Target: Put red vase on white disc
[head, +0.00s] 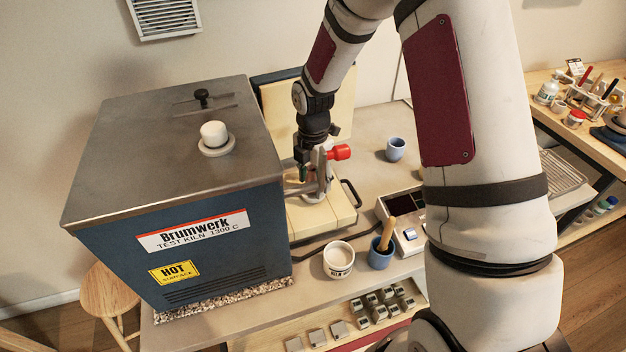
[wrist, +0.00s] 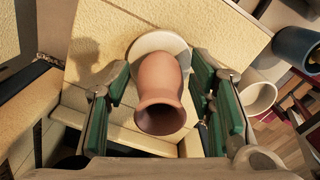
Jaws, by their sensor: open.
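The red vase (wrist: 160,100) is a reddish-brown clay vase with a flared mouth, seen from above in the wrist view. Its base end overlaps the white disc (wrist: 148,42), which lies on cream brick. The vase looks set on the disc, though the contact at its base is hidden. My gripper (wrist: 162,75) is open, with green-padded fingers on both sides of the vase and visible gaps to it. In the head view my gripper (head: 313,178) is low over the cream brick slab beside the kiln; the vase cannot be made out clearly there.
The blue kiln (head: 180,210) stands close left of my gripper. A blue cup (head: 396,149) stands behind right. A white cup (head: 338,260), a blue mortar with pestle (head: 380,255) and a control box (head: 405,232) stand in front right. The brick slab (head: 335,222) has a dark handle.

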